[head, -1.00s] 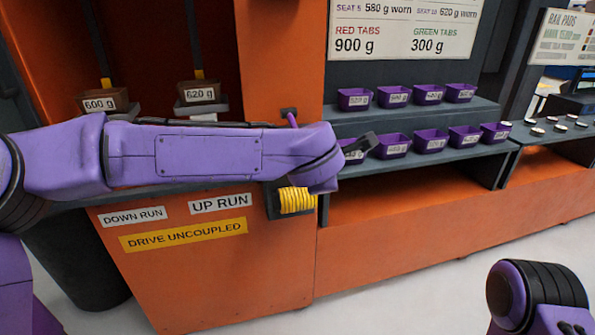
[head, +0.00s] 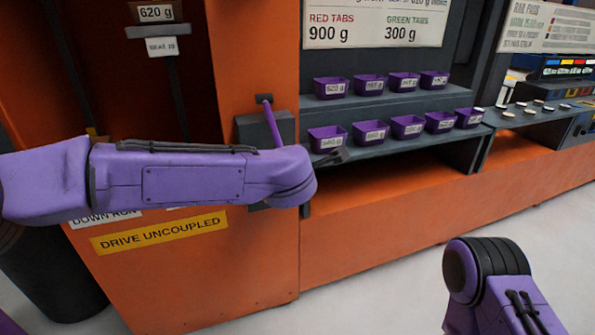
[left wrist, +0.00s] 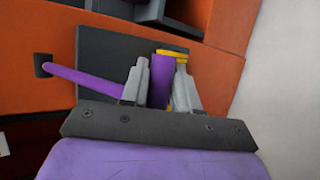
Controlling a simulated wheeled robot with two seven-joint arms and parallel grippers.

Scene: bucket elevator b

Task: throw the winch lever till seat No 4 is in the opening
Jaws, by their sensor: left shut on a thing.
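The purple winch lever (head: 272,125) slants down from a slot in the orange front in the head view, and its lower end is hidden behind my left arm. In the left wrist view the lever (left wrist: 85,82) runs from the slot to my left gripper (left wrist: 158,88), whose fingers are shut on its purple end. Yellow shows beside the right finger. A seat (head: 155,31) hangs in the opening, holding a 620 g box (head: 156,12); its small plate appears to read SEAT 10. No seat No 4 label is readable. My right gripper is out of view.
A yellow DRIVE UNCOUPLED sign (head: 160,232) is below the opening. Purple labelled bins (head: 327,140) stand on two shelves (head: 400,95) to the right. A board (head: 385,22) hangs above them. The floor (head: 390,265) in front is clear.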

